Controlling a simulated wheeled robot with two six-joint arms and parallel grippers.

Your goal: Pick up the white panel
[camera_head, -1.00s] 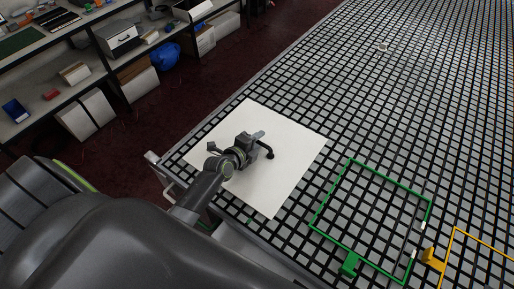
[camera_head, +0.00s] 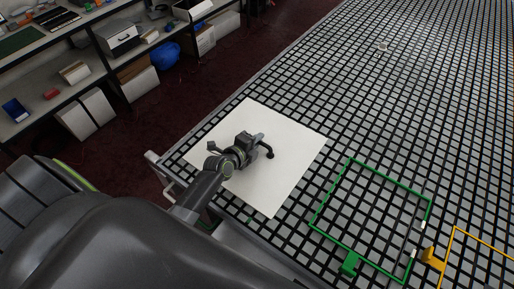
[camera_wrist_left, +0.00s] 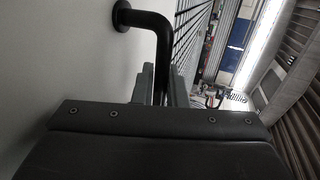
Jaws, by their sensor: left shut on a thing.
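The white panel (camera_head: 284,182) is a flat square sheet at the near left edge of the grid table in the head view. A black bent handle (camera_head: 269,153) stands on its face. My left gripper (camera_head: 258,140) is over the middle of the panel and shut on the handle. In the left wrist view the panel (camera_wrist_left: 60,60) fills the left side, and the black handle (camera_wrist_left: 161,50) runs down between the jaws (camera_wrist_left: 158,85). I cannot tell whether the panel rests on the grid or is slightly raised. My right gripper is not in view.
The black-and-grey grid table (camera_head: 400,110) is mostly clear. A green frame (camera_head: 330,189) lies right of the panel, with a yellow frame (camera_head: 487,240) beyond it. A shelf bench (camera_head: 75,55) with boxes stands across the dark red floor (camera_head: 190,85).

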